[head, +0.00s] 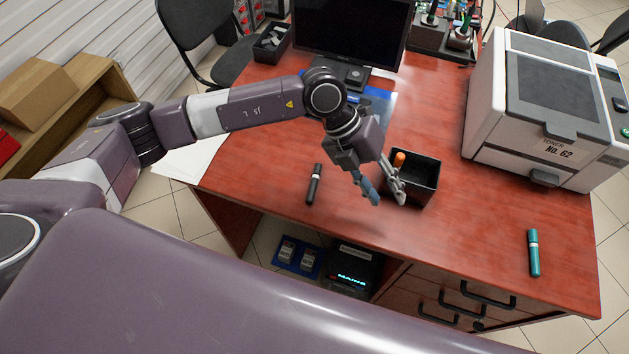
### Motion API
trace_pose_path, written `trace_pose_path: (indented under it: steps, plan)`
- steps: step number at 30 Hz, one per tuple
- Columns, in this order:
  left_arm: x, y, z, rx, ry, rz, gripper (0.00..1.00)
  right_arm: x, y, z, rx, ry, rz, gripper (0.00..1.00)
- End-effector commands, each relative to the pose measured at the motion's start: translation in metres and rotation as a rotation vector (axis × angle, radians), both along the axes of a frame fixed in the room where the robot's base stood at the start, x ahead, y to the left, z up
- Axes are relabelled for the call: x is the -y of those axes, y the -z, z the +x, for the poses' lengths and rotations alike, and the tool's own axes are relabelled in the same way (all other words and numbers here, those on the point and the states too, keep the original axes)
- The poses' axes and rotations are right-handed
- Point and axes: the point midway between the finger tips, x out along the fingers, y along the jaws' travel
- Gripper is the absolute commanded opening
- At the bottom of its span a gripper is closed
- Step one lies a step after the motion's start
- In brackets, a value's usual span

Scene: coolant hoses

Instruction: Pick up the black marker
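The black marker (314,185) lies on the red-brown desk (470,225), left of my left gripper, with a light band near its upper end. My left gripper (388,202) is above the desk near its front edge, to the right of the black marker and apart from it. Its two fingers are spread, with nothing visible between them. It partly covers a black open box (422,180) behind it. My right gripper is not in view.
An orange-tipped item (399,159) stands in the black box. A teal marker (533,252) lies at the right. A large white printer (545,110) fills the back right, and a monitor (352,28) stands at the back. The desk's front middle is clear.

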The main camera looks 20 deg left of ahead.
Motion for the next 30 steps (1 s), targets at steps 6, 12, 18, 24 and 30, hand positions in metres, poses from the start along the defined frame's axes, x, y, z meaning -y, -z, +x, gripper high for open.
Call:
trace_pose_path:
  steps: [6,12,18,24,30]
  plan:
    - [-0.134,0.021,0.051,0.055,-0.086,0.477,0.34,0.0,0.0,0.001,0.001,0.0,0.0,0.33]
    - [-0.176,0.021,0.062,0.064,-0.131,0.615,0.34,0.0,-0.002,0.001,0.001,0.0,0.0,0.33]
    - [-0.175,0.042,0.062,0.063,-0.13,0.615,0.34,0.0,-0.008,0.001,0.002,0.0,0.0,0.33]
    - [-0.168,0.067,0.059,0.06,-0.127,0.614,0.34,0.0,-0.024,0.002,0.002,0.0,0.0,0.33]
    - [-0.167,0.092,0.06,0.062,-0.129,0.612,0.34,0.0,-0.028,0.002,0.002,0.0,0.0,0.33]
